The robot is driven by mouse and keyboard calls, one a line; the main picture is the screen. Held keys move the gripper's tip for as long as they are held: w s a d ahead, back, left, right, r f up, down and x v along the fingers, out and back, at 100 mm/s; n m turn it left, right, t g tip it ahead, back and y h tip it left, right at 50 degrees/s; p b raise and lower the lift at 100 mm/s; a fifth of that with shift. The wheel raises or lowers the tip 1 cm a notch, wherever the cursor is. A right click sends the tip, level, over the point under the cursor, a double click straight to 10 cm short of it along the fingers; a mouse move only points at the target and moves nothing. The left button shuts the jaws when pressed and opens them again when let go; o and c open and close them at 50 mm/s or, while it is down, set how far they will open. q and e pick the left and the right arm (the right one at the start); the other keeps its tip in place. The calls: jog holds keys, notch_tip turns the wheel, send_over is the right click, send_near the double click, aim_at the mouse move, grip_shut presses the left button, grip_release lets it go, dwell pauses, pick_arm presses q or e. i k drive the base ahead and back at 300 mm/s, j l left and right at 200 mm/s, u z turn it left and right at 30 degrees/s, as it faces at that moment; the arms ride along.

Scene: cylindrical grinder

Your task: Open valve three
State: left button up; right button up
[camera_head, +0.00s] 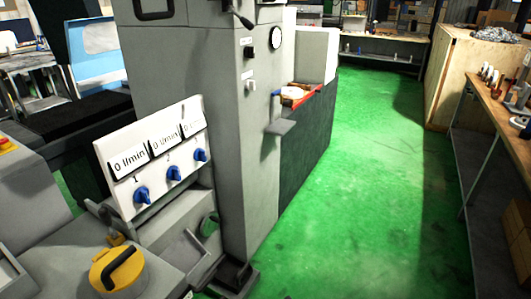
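A tilted white valve panel (155,157) stands at the left on the grey machine. It carries three blue valve knobs in a row, each under a display. Valve one (141,195) is at the left end, under a display reading 0 l/min. Valve two (174,173) is in the middle, also under 0 l/min. Valve three (200,154) is at the right end, nearest the grey cabinet; its display is too faint to read surely. Neither of my grippers is in view, and nothing touches the knobs.
A yellow round cap with a black handle (117,271) sits in front of the panel. Green floor (355,200) is clear to the right, up to a wooden bench (505,115).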

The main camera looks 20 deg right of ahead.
aim_at(200, 154)
jog(key=z, duration=0.3)
jog(key=i+l+u, duration=0.25)
jog(key=i+l, duration=0.15)
jog(key=l, duration=0.2)
jog(key=i+l+u, duration=0.15)
jog(key=l, duration=0.2)
jog(key=i+l+u, duration=0.1)
jog(key=l, duration=0.25)
jog(key=i+l+u, duration=0.15)
jog(key=l, duration=0.25)
jog(key=i+l+u, duration=0.15)
jog(key=l, duration=0.25)
jog(key=i+l+u, duration=0.1)
jog(key=l, duration=0.3)
jog(key=i, duration=0.1)
